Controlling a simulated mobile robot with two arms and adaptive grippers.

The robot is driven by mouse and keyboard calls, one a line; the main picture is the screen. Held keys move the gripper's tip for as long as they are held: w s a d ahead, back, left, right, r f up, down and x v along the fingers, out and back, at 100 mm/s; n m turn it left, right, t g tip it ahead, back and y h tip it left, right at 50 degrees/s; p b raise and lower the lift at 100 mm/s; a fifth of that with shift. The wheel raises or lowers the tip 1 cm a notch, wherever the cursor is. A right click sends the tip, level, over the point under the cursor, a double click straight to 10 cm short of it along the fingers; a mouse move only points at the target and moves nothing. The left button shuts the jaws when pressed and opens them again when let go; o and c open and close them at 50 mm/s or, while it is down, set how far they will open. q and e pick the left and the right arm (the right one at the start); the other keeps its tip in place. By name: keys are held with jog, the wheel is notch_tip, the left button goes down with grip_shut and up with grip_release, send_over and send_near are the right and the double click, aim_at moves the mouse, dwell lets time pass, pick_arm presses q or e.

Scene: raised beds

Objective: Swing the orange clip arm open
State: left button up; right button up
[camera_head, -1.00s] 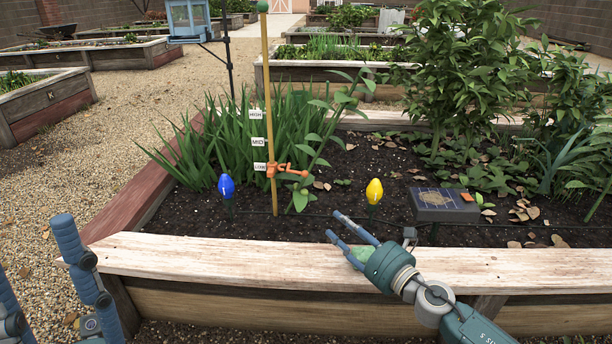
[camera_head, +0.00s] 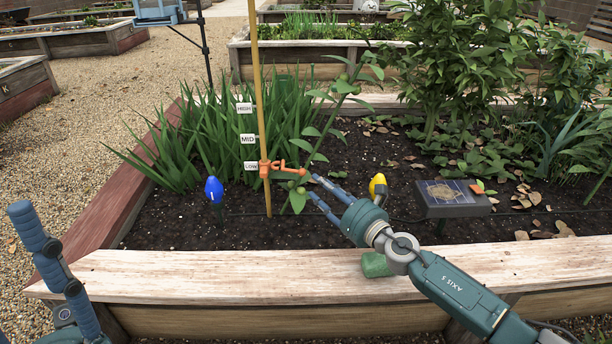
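The orange clip (camera_head: 266,169) sits on the upright bamboo stake (camera_head: 260,110), at the height of the LOW label (camera_head: 250,166). Its arm points right, with the end close to a leafy green stem (camera_head: 322,140). My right gripper (camera_head: 313,187) reaches over the soil from the lower right. Its two fingers are apart, with nothing visible between them. The fingertips lie just right of the clip arm's end; whether they touch it I cannot tell.
A blue bulb-shaped light (camera_head: 214,190) stands left of the stake. A yellow one (camera_head: 377,186) stands close behind my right gripper. A green block (camera_head: 376,265) rests on the front wooden ledge (camera_head: 200,274).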

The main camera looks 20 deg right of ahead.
aim_at(305, 174)
jog(key=b+x, duration=0.1)
jog(key=x, duration=0.6)
jog(key=shift+w+f, duration=0.1)
grip_shut()
